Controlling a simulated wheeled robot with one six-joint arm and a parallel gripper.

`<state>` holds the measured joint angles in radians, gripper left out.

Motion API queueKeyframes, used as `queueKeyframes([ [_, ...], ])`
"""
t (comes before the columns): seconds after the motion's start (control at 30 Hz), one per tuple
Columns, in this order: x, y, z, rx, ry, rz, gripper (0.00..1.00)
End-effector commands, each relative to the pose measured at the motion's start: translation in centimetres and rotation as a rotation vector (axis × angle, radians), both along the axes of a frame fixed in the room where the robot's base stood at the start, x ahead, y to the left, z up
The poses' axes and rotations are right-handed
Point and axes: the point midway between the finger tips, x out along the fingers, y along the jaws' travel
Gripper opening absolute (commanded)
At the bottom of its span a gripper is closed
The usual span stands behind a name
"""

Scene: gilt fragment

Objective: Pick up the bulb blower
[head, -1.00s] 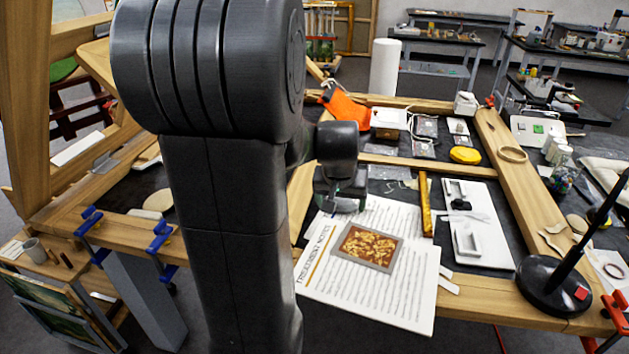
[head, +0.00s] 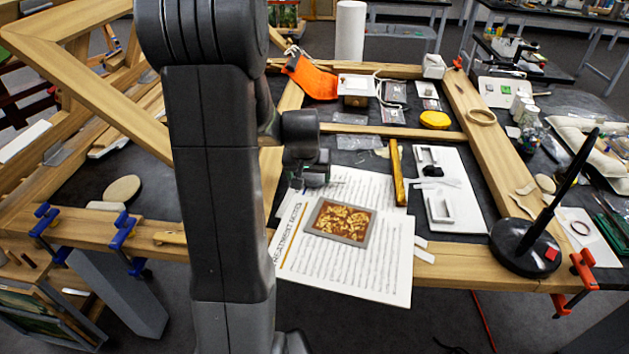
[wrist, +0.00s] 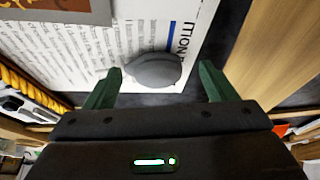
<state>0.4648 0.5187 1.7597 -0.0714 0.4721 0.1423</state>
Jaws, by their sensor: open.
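A smooth grey rounded object (wrist: 155,70), which looks like the bulb blower, shows in the wrist view at the edge of a printed sheet. My gripper (wrist: 158,84) is open, with its green fingers on either side of this object and gaps on both sides. I cannot tell its height relative to the fingertips. In the head view, my gripper (head: 316,180) is over the top left of the printed sheet (head: 345,275). The grey object is mostly hidden there by my gripper.
A framed gilt fragment (head: 342,221) lies on the sheet. A yellow bar (head: 397,172) and a white board (head: 452,215) are to the right. Wooden beams (head: 480,130) cross the dark table. A black lamp base (head: 520,248) stands at the right.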

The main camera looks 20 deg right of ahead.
Motion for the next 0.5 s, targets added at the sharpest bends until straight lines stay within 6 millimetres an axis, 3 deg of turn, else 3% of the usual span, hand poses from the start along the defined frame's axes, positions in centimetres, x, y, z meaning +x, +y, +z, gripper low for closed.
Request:
queueKeyframes([
  [0.5,1.9,-1.4,-4.3,0.001,0.002,0.000,0.78],
])
